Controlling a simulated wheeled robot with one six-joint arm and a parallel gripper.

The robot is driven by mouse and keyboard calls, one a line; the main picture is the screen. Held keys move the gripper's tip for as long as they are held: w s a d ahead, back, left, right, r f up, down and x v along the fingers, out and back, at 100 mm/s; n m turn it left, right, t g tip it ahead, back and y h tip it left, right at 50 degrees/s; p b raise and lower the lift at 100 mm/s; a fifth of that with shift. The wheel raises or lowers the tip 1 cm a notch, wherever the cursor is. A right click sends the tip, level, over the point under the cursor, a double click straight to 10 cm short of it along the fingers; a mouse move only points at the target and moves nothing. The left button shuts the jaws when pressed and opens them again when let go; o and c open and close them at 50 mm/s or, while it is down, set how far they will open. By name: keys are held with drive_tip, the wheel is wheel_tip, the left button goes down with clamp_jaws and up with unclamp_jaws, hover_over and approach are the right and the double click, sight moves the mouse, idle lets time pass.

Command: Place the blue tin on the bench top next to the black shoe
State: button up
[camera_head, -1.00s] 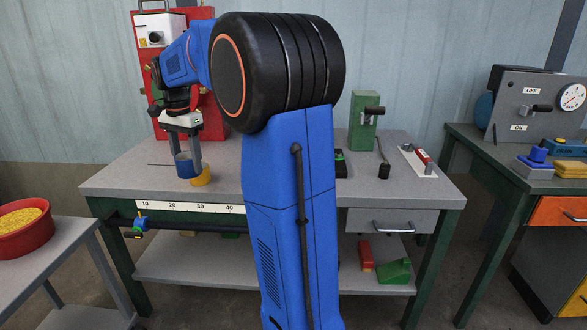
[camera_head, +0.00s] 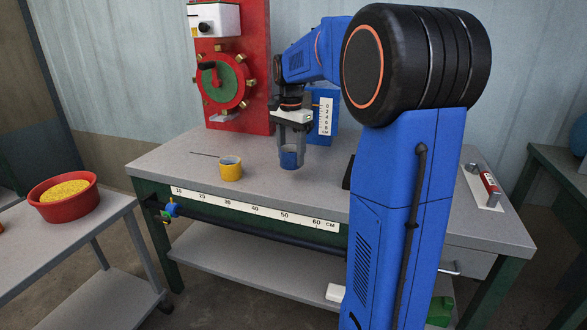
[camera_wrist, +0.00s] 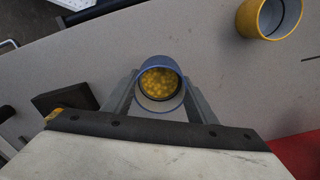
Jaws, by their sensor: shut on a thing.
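The blue tin (camera_head: 289,160) is between the fingers of my gripper (camera_head: 291,148) over the bench top (camera_head: 262,184). In the wrist view the blue tin (camera_wrist: 161,84) shows its open mouth with yellow grains inside. The gripper (camera_wrist: 160,105) is shut on it, one finger on each side. I cannot tell whether its base touches the bench. A dark block, seemingly the black shoe (camera_wrist: 65,102), lies left of the tin in the wrist view, apart from it. In the head view only a sliver of the black shoe (camera_head: 347,172) shows beside my arm.
A yellow tin (camera_head: 230,168) stands left of the blue tin. A red panel (camera_head: 250,60) with a green wheel stands behind. A red-handled tool (camera_head: 490,186) lies at the bench's right. A red bowl (camera_head: 70,205) of yellow grains sits on the left cart.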

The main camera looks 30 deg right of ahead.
drive_tip(key=shift+a+f, duration=0.1)
drive_tip(key=shift+f, duration=2.25)
drive_tip(key=shift+f, duration=0.1)
drive_tip(key=o, duration=1.2)
wheel_tip(320, 180, up, 12)
drive_tip(key=n+t, duration=0.1)
drive_tip(key=n, duration=0.3)
approach(290, 167)
drive_tip(key=s+a, duration=0.5)
drive_tip(key=s+a+f+n+t, duration=0.1)
drive_tip(key=s+a+f+n, duration=0.2)
drive_tip(key=s+f, duration=0.2)
drive_tip(key=s+a+f+n+t, duration=0.1)
drive_tip(key=s+a+f+n, duration=0.2)
drive_tip(key=s, duration=0.7)
drive_tip(key=s+a+f+n+t, duration=0.1)
drive_tip(key=s+a+f+n, duration=0.2)
drive_tip(key=s+f, duration=0.4)
drive_tip(key=shift+s+a+n+t, duration=0.15)
drive_tip(key=shift+a+n+t, duration=0.25)
drive_tip(key=shift+n, duration=0.5)
